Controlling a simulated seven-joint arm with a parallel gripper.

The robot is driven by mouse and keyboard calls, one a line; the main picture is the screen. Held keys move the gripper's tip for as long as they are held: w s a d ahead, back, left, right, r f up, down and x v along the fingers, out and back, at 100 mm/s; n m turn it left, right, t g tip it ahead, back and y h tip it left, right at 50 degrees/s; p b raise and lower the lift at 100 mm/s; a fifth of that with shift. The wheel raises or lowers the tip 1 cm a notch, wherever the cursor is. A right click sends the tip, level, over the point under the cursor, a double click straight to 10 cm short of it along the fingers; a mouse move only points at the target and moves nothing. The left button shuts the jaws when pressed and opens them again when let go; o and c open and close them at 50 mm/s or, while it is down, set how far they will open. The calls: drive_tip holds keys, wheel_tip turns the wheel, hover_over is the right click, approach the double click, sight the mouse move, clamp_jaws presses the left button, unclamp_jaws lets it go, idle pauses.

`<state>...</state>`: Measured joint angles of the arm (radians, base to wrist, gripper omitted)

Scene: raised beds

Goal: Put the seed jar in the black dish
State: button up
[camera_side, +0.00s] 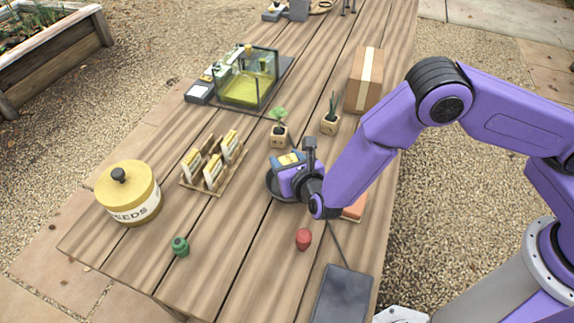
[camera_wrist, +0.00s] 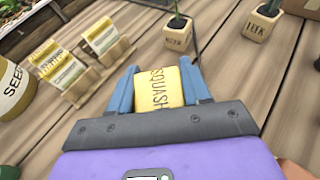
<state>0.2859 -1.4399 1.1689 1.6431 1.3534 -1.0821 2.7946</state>
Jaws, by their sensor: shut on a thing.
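Seed packets stand in a wooden rack (camera_side: 188,183) to the left, near a yellow SEEDS tin (camera_side: 127,206). Two potted seedlings (camera_side: 279,141) (camera_side: 330,122), a glass tank (camera_side: 247,82) and a cardboard box (camera_side: 356,84) stand behind. A green (camera_side: 180,247) and a red object (camera_side: 303,240) stand in front.

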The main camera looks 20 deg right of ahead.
drive_tip(key=shift+f, duration=0.85)
drive_tip(key=shift+f, duration=0.2)
drive_tip(key=o, duration=1.1)
drive_tip(key=shift+r, duration=0.15)
drive_tip(key=shift+s+r, duration=0.1)
drive_tip(key=shift+s, duration=0.1)
drive_tip(key=v, duration=1.1)
drive_tip(key=shift+s, duration=0.35)
drive_tip(key=shift+r, duration=0.1)
